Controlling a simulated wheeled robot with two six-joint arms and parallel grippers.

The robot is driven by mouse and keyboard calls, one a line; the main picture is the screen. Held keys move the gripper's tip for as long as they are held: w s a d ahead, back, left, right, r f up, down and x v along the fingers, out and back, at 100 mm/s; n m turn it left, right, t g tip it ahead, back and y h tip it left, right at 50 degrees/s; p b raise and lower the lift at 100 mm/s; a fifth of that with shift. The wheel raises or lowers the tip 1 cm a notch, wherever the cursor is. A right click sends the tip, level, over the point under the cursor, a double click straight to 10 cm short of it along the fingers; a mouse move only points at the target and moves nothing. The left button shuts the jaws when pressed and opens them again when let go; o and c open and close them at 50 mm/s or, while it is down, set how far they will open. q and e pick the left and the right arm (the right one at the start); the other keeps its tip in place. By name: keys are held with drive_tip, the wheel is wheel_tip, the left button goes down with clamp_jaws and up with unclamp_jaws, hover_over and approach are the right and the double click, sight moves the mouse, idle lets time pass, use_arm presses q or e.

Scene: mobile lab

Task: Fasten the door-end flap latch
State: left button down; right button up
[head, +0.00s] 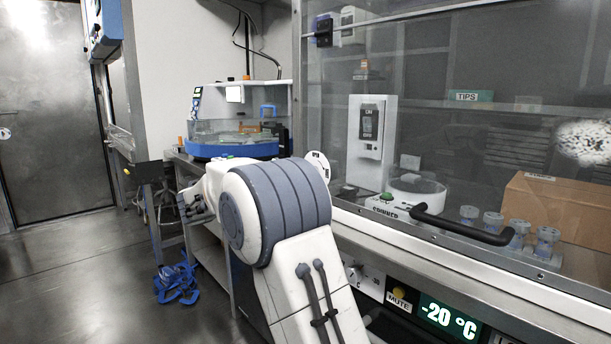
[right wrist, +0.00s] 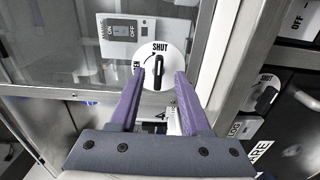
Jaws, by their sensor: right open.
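The flap latch is a round white dial (right wrist: 152,60) with a black handle (right wrist: 158,72) at the edge of the glass front. "SHUT" is printed at its top, a partly covered word is at its left, and a curved arrow lies between. The handle stands nearly upright in the right wrist view, its upper end under "SHUT". My right gripper (right wrist: 159,77) is open, its purple fingers on either side of the handle; I cannot tell whether they touch it. In the head view the dial (head: 318,160) shows past my right arm, which hides the gripper. My left gripper is not in view.
The glass-fronted cabinet has a black bar handle (head: 462,225) and a -20 °C display (head: 448,318) below. A cardboard box (head: 560,215) and vials are behind the glass. A blue instrument (head: 232,148) stands beyond my arm. Open floor lies left, with a blue bundle (head: 177,283).

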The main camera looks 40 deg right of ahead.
drive_tip(key=a, duration=0.4)
drive_tip(key=shift+s+a, duration=0.2)
drive_tip(key=s+a+f+n+y, duration=0.6)
drive_tip(key=s+a+f+y, duration=0.7)
drive_tip(key=s+a+f, duration=0.85)
drive_tip(key=s+a+f+g+y, duration=0.1)
drive_tip(key=s+a+f+y, duration=0.1)
drive_tip(key=s+a+y, duration=0.6)
drive_tip(key=s+a+r+h+p, duration=0.1)
drive_tip(key=r+p, duration=1.6)
drive_tip(key=s+a+r+h+p, duration=0.1)
drive_tip(key=s+r+p, duration=0.1)
drive_tip(key=r+p, duration=1.5)
drive_tip(key=shift+a+p, duration=0.3)
drive_tip(key=shift+p, duration=0.35)
drive_tip(key=shift+r+n, duration=0.1)
drive_tip(key=shift+n, duration=0.2)
